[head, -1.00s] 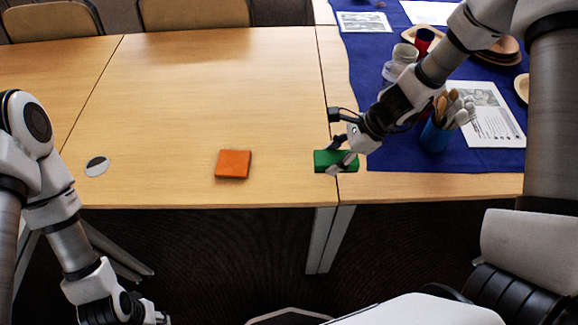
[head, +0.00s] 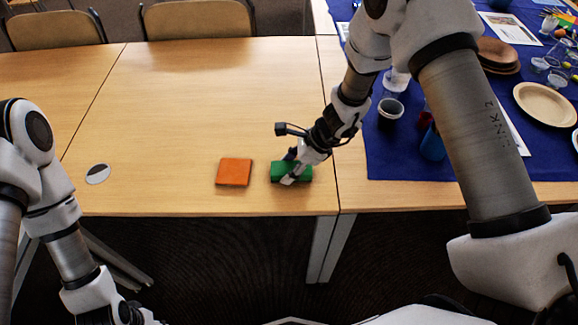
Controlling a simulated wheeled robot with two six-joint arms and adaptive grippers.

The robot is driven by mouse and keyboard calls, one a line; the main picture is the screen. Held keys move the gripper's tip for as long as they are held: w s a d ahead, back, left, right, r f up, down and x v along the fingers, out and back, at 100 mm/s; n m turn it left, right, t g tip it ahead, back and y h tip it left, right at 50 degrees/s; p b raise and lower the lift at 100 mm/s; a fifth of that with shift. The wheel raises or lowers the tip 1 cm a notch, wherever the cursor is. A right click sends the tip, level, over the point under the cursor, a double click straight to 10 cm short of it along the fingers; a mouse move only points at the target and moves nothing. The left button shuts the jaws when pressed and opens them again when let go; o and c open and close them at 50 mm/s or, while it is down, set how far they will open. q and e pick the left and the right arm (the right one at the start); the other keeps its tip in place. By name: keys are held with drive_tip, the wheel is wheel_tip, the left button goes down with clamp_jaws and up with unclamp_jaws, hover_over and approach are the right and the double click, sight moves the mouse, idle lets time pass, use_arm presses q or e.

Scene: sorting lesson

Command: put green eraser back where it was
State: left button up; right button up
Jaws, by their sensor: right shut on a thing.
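The green eraser (head: 304,173) is a green block near the front edge of the wooden table (head: 215,95), just right of an orange square block. My right gripper (head: 291,173) is over it and shut on it, and the fingers hide part of its top. I cannot tell whether the eraser touches the table. My left arm is at the lower left, and its gripper (head: 135,315) is at the bottom edge of the view, mostly cut off, below the table's front edge.
The orange block (head: 234,172) lies close to the left of the eraser. A blue cloth (head: 400,165) at the right bears cups, plates and a blue container (head: 432,146). The table's middle is clear.

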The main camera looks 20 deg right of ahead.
drive_tip(key=o, duration=1.2)
drive_tip(key=shift+r, duration=0.1)
drive_tip(key=shift+d+r+p, duration=0.15)
drive_tip(key=shift+r+p, duration=0.15)
drive_tip(key=shift+p, duration=0.05)
drive_tip(key=p+v, duration=0.2)
drive_tip(key=v, duration=0.9)
drive_tip(key=shift+d+r, duration=0.1)
drive_tip(key=shift+r, duration=0.05)
drive_tip(key=shift+s, duration=0.15)
